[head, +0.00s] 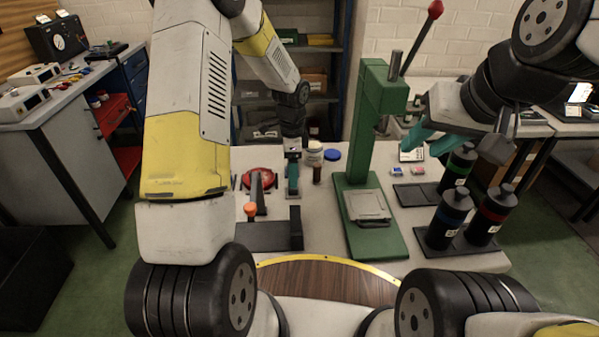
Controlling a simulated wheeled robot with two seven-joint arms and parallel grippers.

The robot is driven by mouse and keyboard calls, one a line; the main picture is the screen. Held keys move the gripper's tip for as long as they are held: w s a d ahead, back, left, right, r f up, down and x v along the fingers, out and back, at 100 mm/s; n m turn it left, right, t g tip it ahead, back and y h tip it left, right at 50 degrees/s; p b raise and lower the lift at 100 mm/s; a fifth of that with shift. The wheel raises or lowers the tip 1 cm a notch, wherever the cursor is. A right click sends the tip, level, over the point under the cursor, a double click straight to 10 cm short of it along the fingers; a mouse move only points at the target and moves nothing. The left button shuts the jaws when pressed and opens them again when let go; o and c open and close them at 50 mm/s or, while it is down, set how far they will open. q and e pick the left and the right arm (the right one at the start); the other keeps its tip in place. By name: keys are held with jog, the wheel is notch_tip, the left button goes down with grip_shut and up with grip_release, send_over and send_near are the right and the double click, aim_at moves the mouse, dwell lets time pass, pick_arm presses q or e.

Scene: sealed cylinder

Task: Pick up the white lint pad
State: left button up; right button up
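A small white flat item (411,155) with dark marks lies on the table under my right gripper; I cannot tell whether it is the white lint pad. No other plain white pad can be made out. My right gripper (421,150) has its two teal fingers spread apart with nothing visible between them, above the table's far right part. My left gripper (292,180) points down beside the black fixture (270,235); its teal fingers show nearly edge-on, so its opening and any grip cannot be made out.
A green press (383,130) with a pale plate (367,205) stands mid-table. Black bottles with blue (449,216), red (491,215) and green (459,166) bands stand at right. A white jar (315,153), blue lid (332,154) and red round part (260,178) are near my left gripper.

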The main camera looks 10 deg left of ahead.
pick_arm(q)
jog(key=f, duration=0.6)
jog(key=shift+s+f, duration=0.15)
jog(key=shift+s, duration=0.1)
jog(key=shift+c, duration=0.4)
jog(key=c, duration=1.4)
jog(key=shift+o, duration=0.2)
notch_tip(320, 180, up, 10)
jog(key=shift+r, duration=0.1)
